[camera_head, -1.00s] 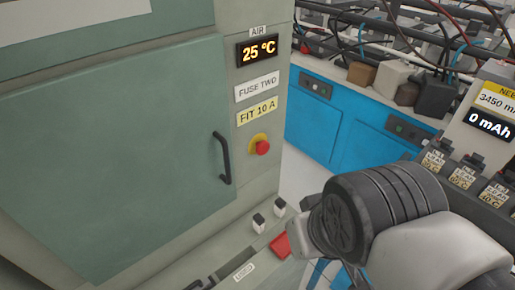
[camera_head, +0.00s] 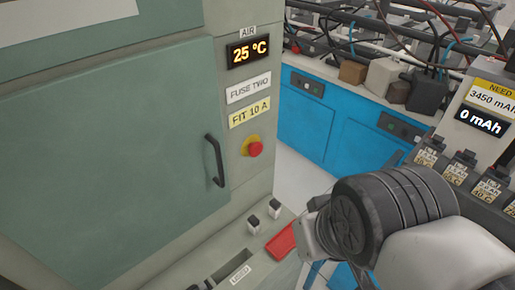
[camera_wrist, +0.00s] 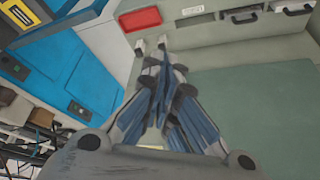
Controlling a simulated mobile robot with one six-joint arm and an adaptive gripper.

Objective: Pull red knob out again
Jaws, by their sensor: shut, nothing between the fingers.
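The red knob (camera_head: 255,149) sits on a yellow round base on the grey cabinet front, below the "FIT 10 A" label and right of the black door handle. In the wrist view my gripper (camera_wrist: 164,85) has its blue-grey fingers together with nothing between them. The fingers cover part of the cabinet front, and I cannot make out the knob there. In the head view my wrist is at the lower right, apart from the knob; my fingertips do not show clearly.
The green door (camera_head: 110,160) has a black handle (camera_head: 214,160). Two small white fuses (camera_head: 264,215) and a red tray (camera_head: 281,241) are on the ledge below. Blue cabinets (camera_head: 335,125) stand behind. A battery rack (camera_head: 470,180) is at the right.

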